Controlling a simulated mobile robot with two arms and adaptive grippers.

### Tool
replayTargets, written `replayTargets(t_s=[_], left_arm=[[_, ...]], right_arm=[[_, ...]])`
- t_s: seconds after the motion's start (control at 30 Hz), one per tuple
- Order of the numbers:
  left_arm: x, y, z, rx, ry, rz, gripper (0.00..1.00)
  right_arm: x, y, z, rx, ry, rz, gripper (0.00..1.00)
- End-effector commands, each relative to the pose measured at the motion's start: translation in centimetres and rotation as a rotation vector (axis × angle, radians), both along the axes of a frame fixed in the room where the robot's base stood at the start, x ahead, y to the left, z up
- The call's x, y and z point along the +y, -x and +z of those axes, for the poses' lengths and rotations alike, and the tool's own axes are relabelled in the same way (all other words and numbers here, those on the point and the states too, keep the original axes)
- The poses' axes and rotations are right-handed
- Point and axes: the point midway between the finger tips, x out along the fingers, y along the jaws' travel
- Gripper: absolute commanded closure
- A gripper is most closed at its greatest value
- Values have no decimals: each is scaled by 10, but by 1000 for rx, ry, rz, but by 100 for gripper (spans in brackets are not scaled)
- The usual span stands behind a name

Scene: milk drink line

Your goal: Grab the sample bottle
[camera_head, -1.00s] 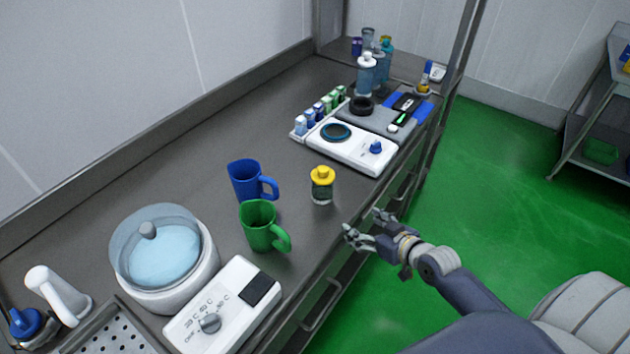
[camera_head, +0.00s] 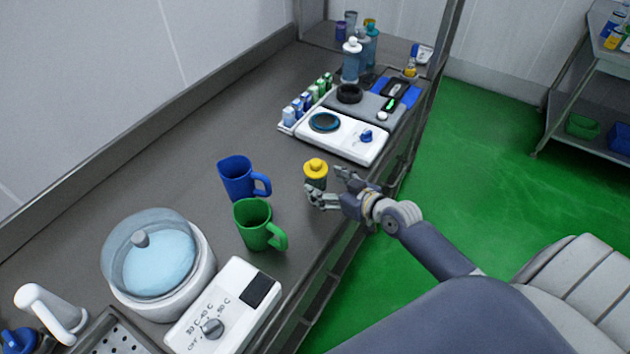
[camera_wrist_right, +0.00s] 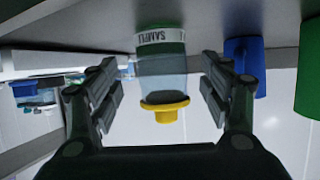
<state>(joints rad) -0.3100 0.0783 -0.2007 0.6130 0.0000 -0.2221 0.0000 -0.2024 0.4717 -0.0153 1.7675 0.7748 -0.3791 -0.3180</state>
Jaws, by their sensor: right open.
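The sample bottle (camera_head: 315,171) stands on the grey counter in the head view, with a yellow cap. In the right wrist view the bottle (camera_wrist_right: 162,75) appears upside down, with a clear body, a green band and a white label reading SAMPLE. My right gripper (camera_head: 325,184) is open at the counter's front edge, close to the bottle, and its fingers partly hide the bottle's lower part. In the wrist view the bottle shows between the two open fingers, with gaps on both sides. My left gripper is not in view.
A green mug (camera_head: 258,226) and a blue mug (camera_head: 238,180) stand left of the bottle. A white hotplate device (camera_head: 345,143) is behind it. A water bath (camera_head: 160,285) and its control box (camera_head: 225,310) are at the front left. Open counter lies between mugs and hotplate.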

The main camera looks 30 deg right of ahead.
Motion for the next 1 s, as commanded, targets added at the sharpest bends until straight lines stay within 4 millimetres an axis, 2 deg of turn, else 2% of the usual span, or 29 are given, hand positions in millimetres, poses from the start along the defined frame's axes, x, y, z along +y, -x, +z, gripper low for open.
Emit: replayTargets(t_s=[0.23,0.4,0.73,0.77,0.97,1.0], left_arm=[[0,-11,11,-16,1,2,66],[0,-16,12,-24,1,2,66],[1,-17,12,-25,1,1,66],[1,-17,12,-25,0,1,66],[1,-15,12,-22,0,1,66],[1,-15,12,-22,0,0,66]], right_arm=[[7,-24,-10,0,-2,-1,28],[11,-39,-18,-1,-2,-1,28],[12,-43,-21,1,1,-1,28],[12,-43,-21,0,0,-1,32],[12,-43,-21,1,1,-1,78],[12,-43,-21,1,1,-1,78]])
